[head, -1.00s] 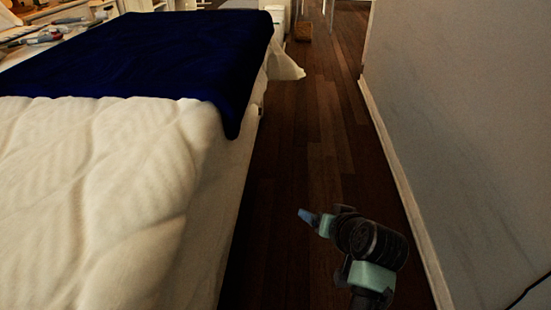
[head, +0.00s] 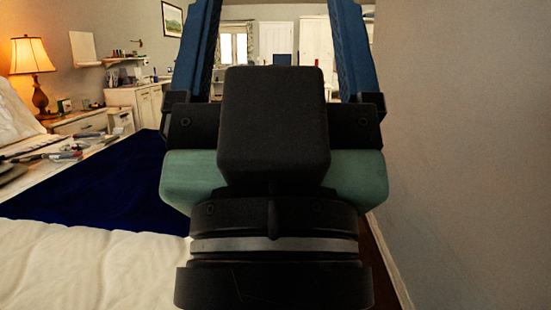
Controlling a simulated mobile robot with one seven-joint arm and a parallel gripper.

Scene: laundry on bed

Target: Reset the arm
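My gripper (head: 272,25) fills the middle of the head view, close to the camera and pointing away from it. Its two blue fingers stand wide apart, with nothing seen between them but the far room. The fingertips run up to the top edge of the picture. The black and pale green gripper body hides the middle of the scene.
The bed with a white quilt (head: 75,265) and dark blue blanket (head: 95,190) lies at left. A plain wall (head: 465,150) is close at right. A lit lamp (head: 35,70) and cabinets (head: 145,105) stand beyond. Little floor shows.

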